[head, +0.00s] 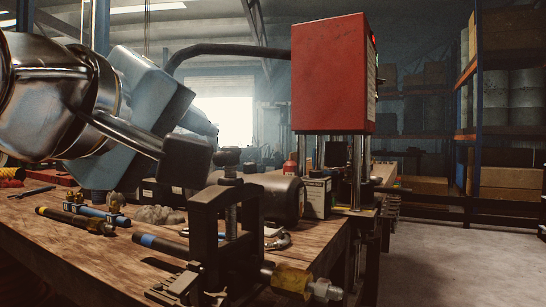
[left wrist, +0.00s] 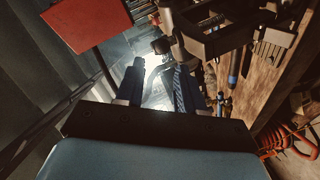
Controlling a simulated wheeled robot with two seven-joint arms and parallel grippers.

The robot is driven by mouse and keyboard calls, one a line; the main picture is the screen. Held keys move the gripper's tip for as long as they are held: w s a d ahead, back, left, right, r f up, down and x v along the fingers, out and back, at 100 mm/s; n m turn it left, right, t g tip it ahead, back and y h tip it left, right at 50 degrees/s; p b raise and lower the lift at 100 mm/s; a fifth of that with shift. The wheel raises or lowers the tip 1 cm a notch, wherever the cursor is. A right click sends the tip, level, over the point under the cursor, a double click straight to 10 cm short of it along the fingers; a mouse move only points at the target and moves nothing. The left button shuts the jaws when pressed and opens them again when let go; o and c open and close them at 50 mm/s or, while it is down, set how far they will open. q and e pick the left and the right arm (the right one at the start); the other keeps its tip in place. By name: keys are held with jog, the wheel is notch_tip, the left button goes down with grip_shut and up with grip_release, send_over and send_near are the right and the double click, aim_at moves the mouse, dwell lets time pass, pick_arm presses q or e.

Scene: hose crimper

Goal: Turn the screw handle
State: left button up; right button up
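The black clamp frame (head: 225,225) stands at the bench's front edge. Its upright screw carries a dark knob-like screw handle (head: 228,157) on top. In the left wrist view the clamp frame (left wrist: 215,38) is at the upper right, and a dark knob that looks like the screw handle (left wrist: 160,46) lies beyond the fingertips. My left gripper (left wrist: 157,80) is open, its two dark fingers apart with nothing seen between them. In the head view my left arm comes in from the left and its dark end is close left of the handle; its fingers cannot be made out. My right gripper is not in view.
A red box-shaped machine head (head: 330,75) stands on posts behind the clamp. A hose with a brass fitting (head: 290,280) lies at the clamp's base. Hose pieces (head: 75,220) and small parts lie on the wooden bench (head: 60,255). Open floor is at the right.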

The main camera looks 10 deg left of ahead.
aim_at(226, 156)
pick_arm(q)
jog(key=x, duration=0.9)
jog(key=shift+w, duration=0.2)
jog(key=shift+f, duration=0.1)
grip_shut()
